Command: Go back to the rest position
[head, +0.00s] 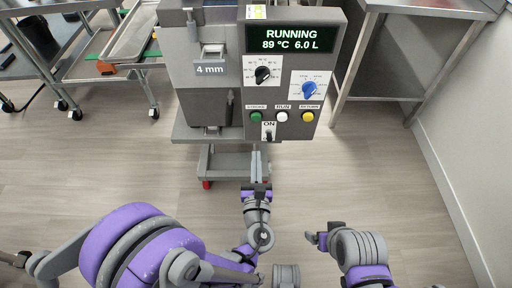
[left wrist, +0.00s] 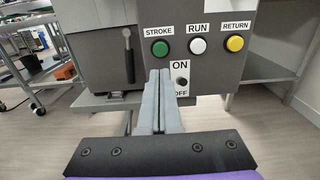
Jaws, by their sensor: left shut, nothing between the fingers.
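The gummy depositor's control panel (head: 289,75) faces me, with its screen (head: 290,40) reading RUNNING, 89 °C, 6.0 L. Below are a green STROKE button (left wrist: 160,48), a white RUN button (left wrist: 198,46) and a yellow RETURN button (left wrist: 235,43). An ON/OFF switch (left wrist: 181,82) sits under them. My left gripper (head: 258,160) is shut and empty, pointing at the panel's lower edge. In the left wrist view its fingertips (left wrist: 159,75) appear just left of the switch; I cannot tell whether they touch. My right gripper (head: 316,238) is low at right; its fingers are unclear.
The depositor body (head: 205,95) stands on a wheeled cart (head: 226,165). A steel table (head: 410,6) is at the right beside the wall (head: 470,120). A wheeled rack with trays (head: 130,35) is at the upper left. The floor (head: 120,160) between is clear.

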